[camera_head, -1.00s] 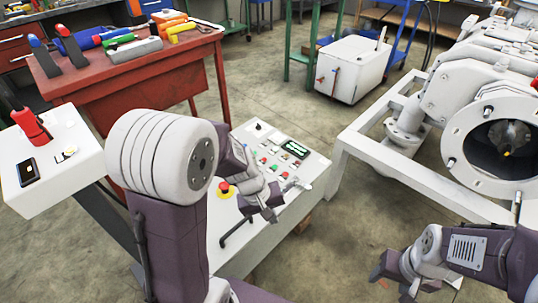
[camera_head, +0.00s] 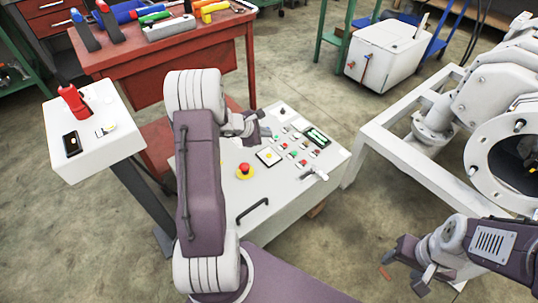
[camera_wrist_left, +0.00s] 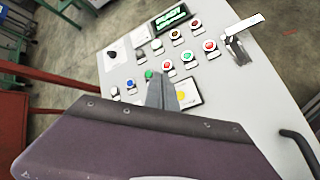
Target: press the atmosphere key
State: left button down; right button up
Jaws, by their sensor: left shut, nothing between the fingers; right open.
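The white control panel (camera_head: 225,196) carries rows of small green, red and white keys (camera_head: 297,146), also seen in the left wrist view (camera_wrist_left: 163,64). Their labels are too small to read, so I cannot tell which is the atmosphere key. A lit green display (camera_head: 317,137) sits behind them. My left gripper (camera_head: 262,128) is shut and empty, near the panel's far left side. In the left wrist view its tips (camera_wrist_left: 166,84) overlap the panel beside a green key and a yellow sign; contact cannot be told. My right gripper (camera_head: 408,268) is open and empty, away from the panel.
The panel also has a red emergency button (camera_head: 245,170), a metal lever (camera_head: 315,175) and a black handle (camera_head: 252,212). A white pedestal (camera_head: 97,145) stands left, a red tool bench (camera_head: 160,52) behind, and a white machine frame (camera_head: 415,165) right.

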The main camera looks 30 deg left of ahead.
aim_at(267, 156)
pick_arm(q)
jog(key=shift+f, duration=0.15)
notch_tip(267, 156, down, 8)
jog(key=b, duration=0.7)
jog(key=shift+f, duration=0.25)
dwell(1.4)
jog(key=shift+f+b, duration=0.4)
jog(key=shift+b, duration=0.3)
jog(key=shift+f+b, duration=0.45)
jog(key=shift+b, duration=0.15)
dwell(0.6)
jog(key=shift+r+p, duration=0.6)
jog(key=shift+r, duration=0.25)
